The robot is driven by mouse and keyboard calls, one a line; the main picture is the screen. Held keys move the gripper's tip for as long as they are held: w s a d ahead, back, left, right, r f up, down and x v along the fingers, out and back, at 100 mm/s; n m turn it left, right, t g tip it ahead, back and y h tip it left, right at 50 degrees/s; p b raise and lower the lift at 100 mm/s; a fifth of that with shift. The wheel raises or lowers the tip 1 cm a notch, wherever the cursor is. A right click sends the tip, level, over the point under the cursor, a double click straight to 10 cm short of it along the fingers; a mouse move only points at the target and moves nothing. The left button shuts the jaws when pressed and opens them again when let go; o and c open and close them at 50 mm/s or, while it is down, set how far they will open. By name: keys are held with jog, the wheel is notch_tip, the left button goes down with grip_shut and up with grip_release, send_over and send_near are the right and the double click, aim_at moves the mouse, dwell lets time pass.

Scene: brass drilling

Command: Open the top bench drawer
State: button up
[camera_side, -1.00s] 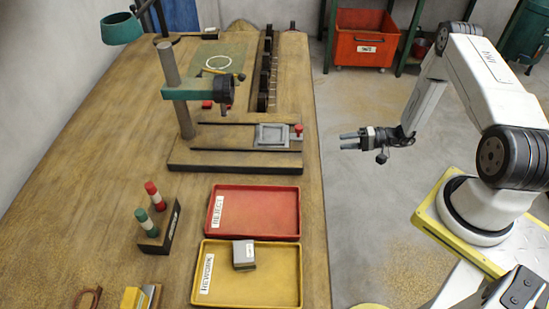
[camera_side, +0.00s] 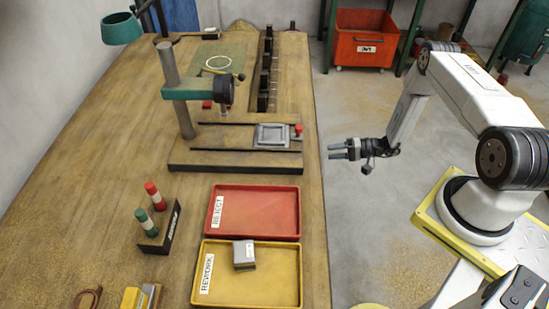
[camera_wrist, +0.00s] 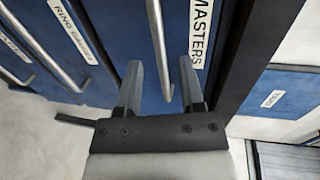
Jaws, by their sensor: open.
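In the wrist view, a blue drawer front labelled MASTERS (camera_wrist: 178,20) has a long metal bar handle (camera_wrist: 158,35). My gripper (camera_wrist: 160,68) is open, and the handle runs between its two fingers in the picture. I cannot tell whether the fingertips reach fully around it or touch it. The drawer looks shut. In the side view, my gripper (camera_side: 335,151) points left at the bench's right edge, beside the bench (camera_side: 318,215). The drawer fronts are hidden in that view.
Another blue drawer labelled RING GAUGES (camera_wrist: 85,45) lies left of MASTERS in the wrist view. A dark post (camera_wrist: 240,60) stands to its right. On the bench are a red tray (camera_side: 275,212), a yellow tray (camera_side: 275,285) and a drill stand (camera_side: 175,95). Floor beside the bench is clear.

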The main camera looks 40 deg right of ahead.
jog(key=shift+x, duration=2.25)
grip_shut()
